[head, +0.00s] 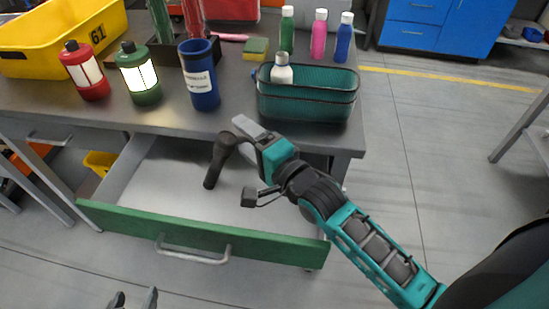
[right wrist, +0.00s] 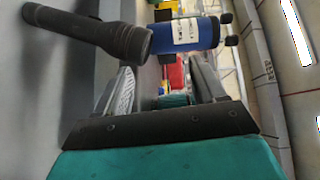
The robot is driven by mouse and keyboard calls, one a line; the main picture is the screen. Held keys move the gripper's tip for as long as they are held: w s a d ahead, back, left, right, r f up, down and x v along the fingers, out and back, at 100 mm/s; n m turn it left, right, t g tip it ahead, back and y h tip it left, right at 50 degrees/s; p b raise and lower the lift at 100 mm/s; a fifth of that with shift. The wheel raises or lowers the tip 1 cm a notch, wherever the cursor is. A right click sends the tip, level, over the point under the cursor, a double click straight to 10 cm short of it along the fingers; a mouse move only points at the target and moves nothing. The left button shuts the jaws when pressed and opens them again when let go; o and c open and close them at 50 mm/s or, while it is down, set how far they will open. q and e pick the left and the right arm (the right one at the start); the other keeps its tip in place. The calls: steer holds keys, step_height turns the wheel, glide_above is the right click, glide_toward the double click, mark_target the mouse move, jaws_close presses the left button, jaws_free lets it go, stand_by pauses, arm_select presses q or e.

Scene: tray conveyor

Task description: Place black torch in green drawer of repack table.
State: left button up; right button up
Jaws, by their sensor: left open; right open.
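The black torch (head: 216,160) is over the interior of the open green-fronted drawer (head: 190,232), close to my right gripper's fingertips. In the head view it is tilted, head end up; I cannot tell whether it rests on the drawer floor. The torch also shows in the right wrist view (right wrist: 85,32), beyond and left of the fingers. My right gripper (head: 243,136) is open and empty, above the drawer's right part; its fingers also show in the right wrist view (right wrist: 160,82). My left gripper (head: 134,300) is open at the bottom edge, in front of the drawer.
Floor right of the table is clear.

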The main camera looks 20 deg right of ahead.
steer(key=v, duration=1.1)
